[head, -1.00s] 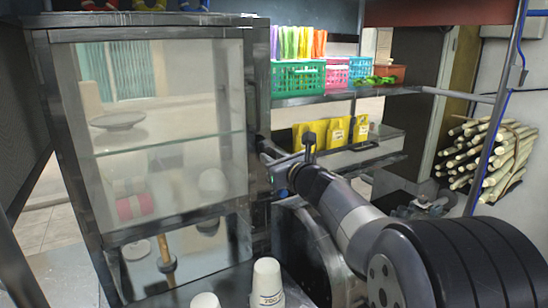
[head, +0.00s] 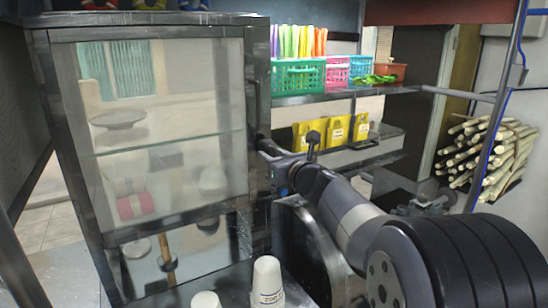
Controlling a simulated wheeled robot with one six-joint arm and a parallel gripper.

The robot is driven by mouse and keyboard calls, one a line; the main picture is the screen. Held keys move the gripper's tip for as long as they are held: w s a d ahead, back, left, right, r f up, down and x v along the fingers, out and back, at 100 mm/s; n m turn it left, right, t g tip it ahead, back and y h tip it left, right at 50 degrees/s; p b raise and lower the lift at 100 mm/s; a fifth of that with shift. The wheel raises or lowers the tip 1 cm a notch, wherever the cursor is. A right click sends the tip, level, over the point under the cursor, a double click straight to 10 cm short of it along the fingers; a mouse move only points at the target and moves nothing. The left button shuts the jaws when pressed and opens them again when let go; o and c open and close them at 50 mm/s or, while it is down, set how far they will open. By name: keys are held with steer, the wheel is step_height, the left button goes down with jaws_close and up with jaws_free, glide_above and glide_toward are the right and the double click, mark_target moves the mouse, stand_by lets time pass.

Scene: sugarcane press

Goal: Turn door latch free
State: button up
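The glass-fronted metal cabinet (head: 255,60) of the press fills the left half of the head view, and its door glass is see-through and reflective. My gripper (head: 264,148) is at the cabinet's right side edge, about halfway up. Its fingertips are small and dark against the dark metal, so I cannot tell whether they are open or shut, or whether they touch anything. I cannot make out the door latch; the gripper and wrist cover part of that edge.
White paper cups (head: 267,280) stand below the cabinet's front. A shelf (head: 330,96) with a green basket (head: 298,77) is behind my arm, with yellow packs (head: 335,132) lower down. A sugarcane bundle (head: 488,150) lies at the right.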

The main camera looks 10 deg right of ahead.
steer(key=shift+o, duration=1)
steer(key=shift+s, duration=0.1)
steer(key=shift+s+d+f, duration=0.1)
steer(key=shift+s+d, duration=0.05)
steer(key=shift+s, duration=0.2)
steer(key=b+v, duration=0.2)
steer(key=v, duration=0.8)
steer(key=shift+w, duration=0.1)
steer(key=p+x, duration=0.2)
steer(key=x, duration=0.9)
